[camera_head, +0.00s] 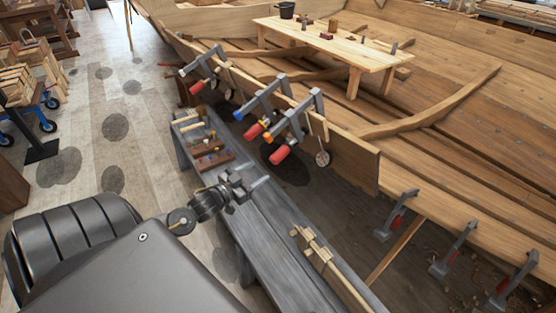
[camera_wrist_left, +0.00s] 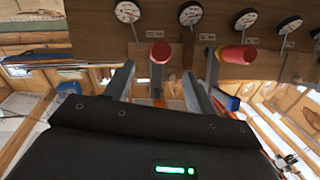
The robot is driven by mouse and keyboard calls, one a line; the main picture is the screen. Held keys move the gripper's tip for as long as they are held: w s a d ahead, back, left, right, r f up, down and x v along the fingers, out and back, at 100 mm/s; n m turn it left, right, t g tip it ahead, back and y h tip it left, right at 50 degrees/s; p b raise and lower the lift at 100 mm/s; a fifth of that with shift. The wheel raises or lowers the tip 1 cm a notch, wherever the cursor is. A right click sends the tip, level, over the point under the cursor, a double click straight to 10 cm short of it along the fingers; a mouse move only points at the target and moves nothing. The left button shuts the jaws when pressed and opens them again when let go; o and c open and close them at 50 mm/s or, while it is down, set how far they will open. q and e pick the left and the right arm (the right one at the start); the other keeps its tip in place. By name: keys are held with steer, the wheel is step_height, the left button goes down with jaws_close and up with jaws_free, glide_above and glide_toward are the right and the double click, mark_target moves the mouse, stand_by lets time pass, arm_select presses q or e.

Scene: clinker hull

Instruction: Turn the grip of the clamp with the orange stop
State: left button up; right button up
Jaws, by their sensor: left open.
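Several bar clamps with red grips hang along the edge of the hull plank. In the head view, an orange stop (camera_head: 268,136) shows at the lower end of a grey clamp (camera_head: 296,112) in the middle group, with a red grip (camera_head: 281,155) close by. A neighbouring clamp has its own red grip (camera_head: 252,131). My left gripper (camera_head: 238,184) is below and left of these grips, apart from them, over the grey bench. In the wrist view its jaws are open, with a red grip (camera_wrist_left: 160,52) ahead; a second red grip (camera_wrist_left: 240,54) has a yellow end. My right gripper is not in view.
The grey bench (camera_head: 262,226) runs below the plank and carries a tool tray (camera_head: 213,160) and wooden pieces (camera_head: 318,250). Another clamp (camera_head: 203,64) hangs to the left. Round dials (camera_wrist_left: 190,13) line the plank. Open floor lies left of the bench.

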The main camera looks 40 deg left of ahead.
mark_target(272, 162)
arm_select(q)
steer(key=w, duration=0.3)
steer(key=w+p, duration=0.1)
steer(key=w, duration=0.3)
steer(key=w+d, duration=0.1)
steer(key=w, duration=0.2)
steer(key=shift+w, duration=0.4)
steer(key=shift+c, duration=0.8)
steer(key=c, duration=0.8)
steer(key=shift+c, duration=0.2)
steer(key=shift+y+p, duration=0.3)
